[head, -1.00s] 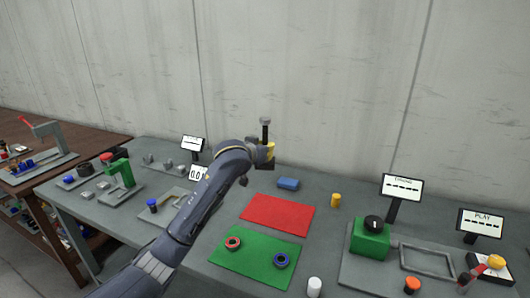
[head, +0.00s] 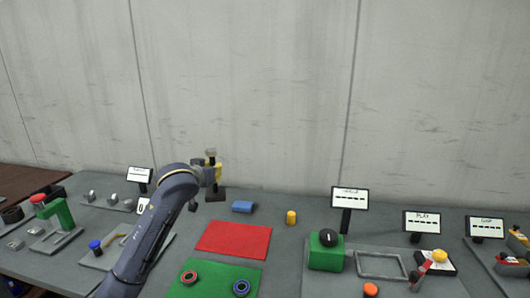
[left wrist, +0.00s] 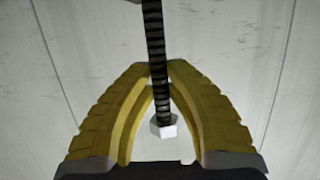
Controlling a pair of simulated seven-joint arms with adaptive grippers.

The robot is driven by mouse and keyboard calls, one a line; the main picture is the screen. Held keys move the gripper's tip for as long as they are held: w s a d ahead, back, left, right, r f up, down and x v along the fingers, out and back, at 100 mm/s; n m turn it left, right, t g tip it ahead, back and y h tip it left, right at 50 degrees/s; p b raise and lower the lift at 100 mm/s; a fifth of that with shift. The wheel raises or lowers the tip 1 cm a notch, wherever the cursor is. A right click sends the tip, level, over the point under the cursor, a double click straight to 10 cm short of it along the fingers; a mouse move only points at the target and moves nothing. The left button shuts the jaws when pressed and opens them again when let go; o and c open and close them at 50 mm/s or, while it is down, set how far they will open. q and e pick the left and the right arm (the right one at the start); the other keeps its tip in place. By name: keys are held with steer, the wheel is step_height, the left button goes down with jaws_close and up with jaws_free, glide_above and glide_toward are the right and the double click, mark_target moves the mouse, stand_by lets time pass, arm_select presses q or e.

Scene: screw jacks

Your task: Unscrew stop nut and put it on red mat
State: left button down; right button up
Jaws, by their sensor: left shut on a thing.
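A dark threaded rod (left wrist: 154,45) runs down the middle of the left wrist view, with a pale hex nut (left wrist: 163,128) at its lower end there. My left gripper (left wrist: 161,68) has its yellow fingertips closed in on both sides of the rod. In the head view my left gripper (head: 214,172) is at the back of the table, with the rod's grey top piece (head: 210,152) above it and a dark base (head: 216,195) below. The red mat (head: 234,239) lies flat and empty in front. My right gripper is not in view.
A green mat (head: 215,282) with a red ring (head: 189,277) and a blue ring (head: 241,287) lies nearer. A blue block (head: 243,206) and a yellow cylinder (head: 291,217) stand behind the red mat. A green box (head: 325,252) is to the right.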

arm_select(q)
steer(key=s+d+f, duration=0.1)
steer(key=s+f, duration=0.4)
steer(key=s, duration=0.3)
steer(key=s+d+f, duration=0.1)
steer(key=s+f, duration=0.4)
steer(key=s, duration=0.3)
steer(key=s+d+f+n+y, duration=0.1)
steer(key=s+f, duration=0.4)
steer(key=s, duration=0.3)
steer(key=shift+d, duration=0.15)
